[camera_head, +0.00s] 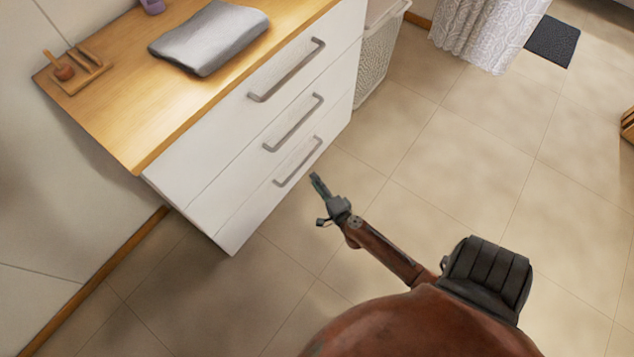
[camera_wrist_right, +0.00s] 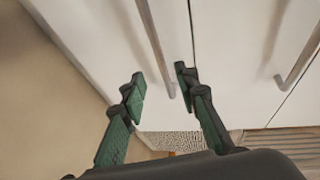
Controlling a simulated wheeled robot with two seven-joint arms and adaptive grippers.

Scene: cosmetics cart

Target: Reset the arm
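My right gripper (camera_head: 316,180) is in the middle of the head view, seen nearly edge-on, just right of the white drawer front. In the right wrist view its two dark green fingers (camera_wrist_right: 160,80) are spread apart with nothing held between them. A grey drawer handle (camera_wrist_right: 158,45) shows beyond the gap between the fingers. I cannot tell the exact distance, but the head view shows the gripper apart from the lowest handle (camera_head: 298,163). My left gripper is in neither view.
The white drawer cabinet (camera_head: 235,205) has a wooden top (camera_head: 125,120) bearing a folded grey towel (camera_head: 208,38) and a small wooden tray (camera_head: 88,72). Its drawers look shut. A pale basket (camera_head: 378,62) stands behind it.

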